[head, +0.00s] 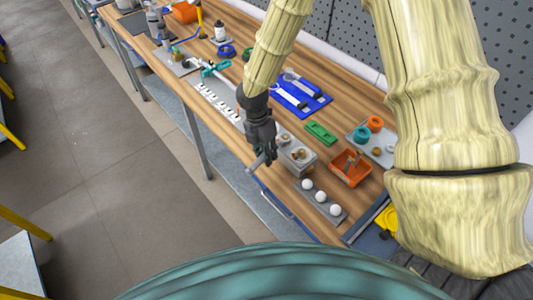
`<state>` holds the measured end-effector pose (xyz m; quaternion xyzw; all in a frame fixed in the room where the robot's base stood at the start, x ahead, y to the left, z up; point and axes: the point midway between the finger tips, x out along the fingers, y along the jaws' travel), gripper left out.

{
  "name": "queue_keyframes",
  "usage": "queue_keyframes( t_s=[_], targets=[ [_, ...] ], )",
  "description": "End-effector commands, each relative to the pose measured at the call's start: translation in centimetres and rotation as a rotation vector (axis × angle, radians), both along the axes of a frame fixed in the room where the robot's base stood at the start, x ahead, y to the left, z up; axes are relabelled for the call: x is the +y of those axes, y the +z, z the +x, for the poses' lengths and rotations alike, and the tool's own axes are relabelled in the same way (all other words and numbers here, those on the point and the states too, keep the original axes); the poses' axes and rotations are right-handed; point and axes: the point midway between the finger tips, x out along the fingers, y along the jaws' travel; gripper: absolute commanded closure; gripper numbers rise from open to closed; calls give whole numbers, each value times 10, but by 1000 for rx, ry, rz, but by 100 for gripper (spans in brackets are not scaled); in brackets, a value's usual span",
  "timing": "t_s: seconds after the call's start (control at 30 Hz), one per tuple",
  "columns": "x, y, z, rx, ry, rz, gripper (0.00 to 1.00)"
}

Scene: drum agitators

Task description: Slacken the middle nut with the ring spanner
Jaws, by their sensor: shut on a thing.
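My gripper (265,148) points down at the front edge of the bench, beside a grey block (303,168). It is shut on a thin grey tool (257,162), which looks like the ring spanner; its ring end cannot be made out. Small brass-coloured nuts (300,154) show on top of the block. The gripper covers the block's left part, so I cannot tell which nut is the middle one or whether the spanner touches any nut.
A blue tray (318,103) holding spanners lies behind the gripper. An orange bin (350,178) stands right of the block, and a grey plate with white balls (336,211) lies in front. A green piece (320,133) lies behind the block.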

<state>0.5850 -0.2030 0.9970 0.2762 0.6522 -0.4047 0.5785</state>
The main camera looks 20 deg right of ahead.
Motion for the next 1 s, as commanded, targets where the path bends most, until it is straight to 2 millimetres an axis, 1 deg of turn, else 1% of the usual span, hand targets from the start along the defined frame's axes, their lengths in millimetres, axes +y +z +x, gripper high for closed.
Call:
queue_keyframes(
  t_s=[0.23, 1.0],
  targets=[
    [0, 1, 1, 2, -25, -1, 100],
    [0, 6, 1, 1, -26, -1, 100]
  ],
)
